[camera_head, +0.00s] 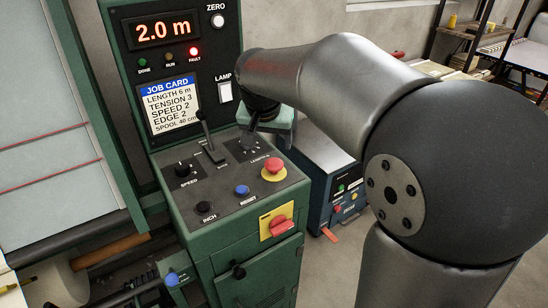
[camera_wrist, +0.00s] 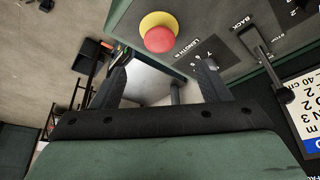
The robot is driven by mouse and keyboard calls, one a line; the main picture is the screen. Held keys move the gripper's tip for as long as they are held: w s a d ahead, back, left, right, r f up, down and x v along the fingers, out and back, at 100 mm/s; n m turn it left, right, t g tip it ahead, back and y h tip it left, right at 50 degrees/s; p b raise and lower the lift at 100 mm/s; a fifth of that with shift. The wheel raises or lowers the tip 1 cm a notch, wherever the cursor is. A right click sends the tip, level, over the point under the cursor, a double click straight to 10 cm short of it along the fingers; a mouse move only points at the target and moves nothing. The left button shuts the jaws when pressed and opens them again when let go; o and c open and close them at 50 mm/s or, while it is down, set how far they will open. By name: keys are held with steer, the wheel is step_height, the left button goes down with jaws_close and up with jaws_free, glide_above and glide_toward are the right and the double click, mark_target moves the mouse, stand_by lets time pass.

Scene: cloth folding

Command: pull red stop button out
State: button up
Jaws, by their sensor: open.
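The red stop button (camera_head: 275,167) is a mushroom head on a yellow ring, at the right end of the sloped top of the green machine console. In the wrist view the red button (camera_wrist: 159,39) shows beyond my gripper (camera_wrist: 160,70), roughly centred between its two fingers. The fingers are wide apart with nothing between them, and the button looks clear of both. In the head view my arm's end hangs over the console's back right, beyond the button; the fingers are hard to make out there. I cannot tell whether the button is pressed in.
A black lever (camera_head: 207,140), a speed knob (camera_head: 182,169), a blue reset button (camera_head: 242,190) and a black inch button (camera_head: 204,208) share the console. A red switch (camera_head: 281,226) on a yellow plate sits on the front. The red fault lamp (camera_head: 194,51) is lit. A blue box (camera_head: 335,180) stands at right.

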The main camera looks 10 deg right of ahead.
mark_target(274, 163)
steer(key=x, duration=1)
steer(key=shift+w+d+f+p, duration=0.15)
steer(key=shift+f+p, duration=0.1)
steer(key=shift+p, duration=0.05)
